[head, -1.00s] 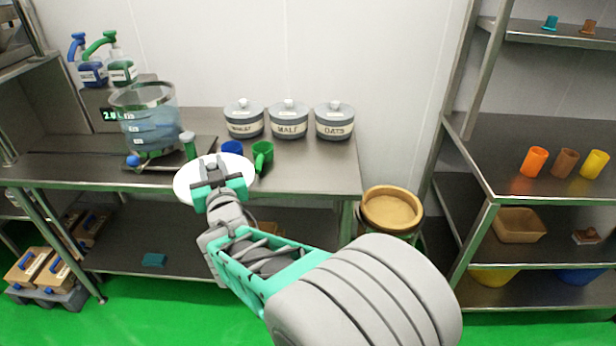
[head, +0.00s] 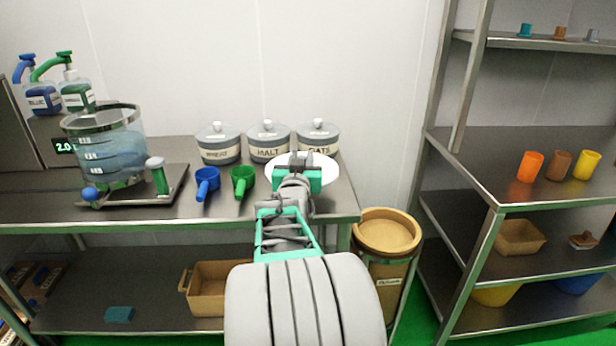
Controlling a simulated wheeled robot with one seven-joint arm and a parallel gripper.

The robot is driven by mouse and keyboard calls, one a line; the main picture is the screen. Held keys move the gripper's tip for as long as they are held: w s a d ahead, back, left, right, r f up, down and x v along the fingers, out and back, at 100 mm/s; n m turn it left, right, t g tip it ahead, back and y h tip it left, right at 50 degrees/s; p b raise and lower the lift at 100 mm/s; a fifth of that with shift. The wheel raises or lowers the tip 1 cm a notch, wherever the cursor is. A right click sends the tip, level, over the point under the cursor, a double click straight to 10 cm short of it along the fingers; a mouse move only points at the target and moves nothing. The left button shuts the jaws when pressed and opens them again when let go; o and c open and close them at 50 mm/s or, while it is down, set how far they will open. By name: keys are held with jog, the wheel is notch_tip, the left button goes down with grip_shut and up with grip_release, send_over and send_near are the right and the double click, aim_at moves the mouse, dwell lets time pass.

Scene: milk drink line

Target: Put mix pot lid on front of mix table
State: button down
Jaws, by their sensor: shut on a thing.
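My gripper (head: 306,168) is shut on the mix pot lid (head: 326,165), a white round disc. The lid is above the right part of the mix table (head: 330,205), in front of the malt and oats jars; whether it touches the table I cannot tell. My gripper hides much of the lid's front and middle. The mix pot (head: 110,150), a clear vessel with blue-looking contents, stands open on a dark scale-like base at the left of the table.
A blue scoop (head: 206,182) and a green scoop (head: 243,180) lie left of the lid. The wheat (head: 218,143), malt (head: 269,141) and oats (head: 318,135) jars stand behind. A bin (head: 387,235) stands right of the table. Front tabletop between pot and scoops is clear.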

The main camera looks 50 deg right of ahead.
jog(key=shift+s+d+f, duration=0.25)
jog(key=shift+d+f, duration=0.5)
jog(key=shift+f, duration=0.1)
jog(key=f, duration=0.3)
jog(key=shift+s+d+b, duration=0.1)
jog(key=shift+d+b, duration=0.2)
jog(key=shift+b, duration=0.05)
jog(key=shift+f, duration=0.25)
jog(key=shift+f, duration=0.1)
jog(key=shift+f, duration=0.15)
jog(key=c, duration=1.2)
grip_release()
jog(key=shift+a, duration=0.1)
jog(key=shift+o, duration=0.2)
